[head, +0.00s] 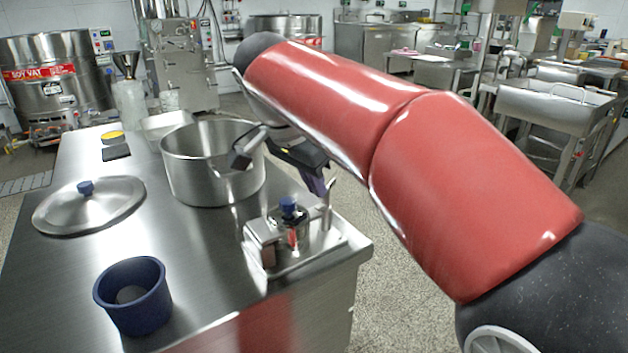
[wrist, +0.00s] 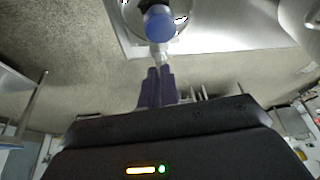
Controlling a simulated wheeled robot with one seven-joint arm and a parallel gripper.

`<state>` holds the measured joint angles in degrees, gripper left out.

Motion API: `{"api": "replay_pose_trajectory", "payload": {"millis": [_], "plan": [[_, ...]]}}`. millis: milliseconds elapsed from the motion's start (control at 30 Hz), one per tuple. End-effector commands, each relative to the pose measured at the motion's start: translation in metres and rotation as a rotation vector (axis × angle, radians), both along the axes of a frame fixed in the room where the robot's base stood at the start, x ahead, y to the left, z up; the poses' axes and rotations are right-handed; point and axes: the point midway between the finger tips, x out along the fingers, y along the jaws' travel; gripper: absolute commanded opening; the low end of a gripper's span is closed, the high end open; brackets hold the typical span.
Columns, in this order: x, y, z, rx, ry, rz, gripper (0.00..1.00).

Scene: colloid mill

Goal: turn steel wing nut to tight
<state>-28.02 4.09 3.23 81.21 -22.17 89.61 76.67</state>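The colloid mill's small steel fixture (head: 300,250) stands at the right end of the steel table, with a blue knob (head: 288,205) on it. The blue knob also shows at the top of the wrist view (wrist: 160,24). The steel wing nut (wrist: 160,58) appears as a small bright piece right at my fingertips, below the knob in the wrist view. My gripper (head: 326,188) comes down from the arm beside the fixture's right post. Its purple fingers (wrist: 157,72) are almost together, with the steel piece at their tips. The nut's wings are mostly hidden.
A large steel pot (head: 190,170) stands close behind the fixture. A lid with a blue knob (head: 88,207) and a blue bucket (head: 133,297) are on the left of the table (head: 215,270). Open floor lies right of the table edge.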

Motion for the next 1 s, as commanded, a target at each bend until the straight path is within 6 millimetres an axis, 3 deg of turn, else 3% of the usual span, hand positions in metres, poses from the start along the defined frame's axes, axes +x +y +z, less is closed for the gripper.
{"api": "replay_pose_trajectory", "payload": {"millis": [700,867,1000], "plan": [[0.0033,0.0026,0.0002,0.000,0.000,-0.149,0.00],[0.0032,0.0027,0.0002,0.001,0.000,-0.148,0.23],[0.0032,0.0027,0.0001,0.000,0.000,-0.148,0.25]]}}
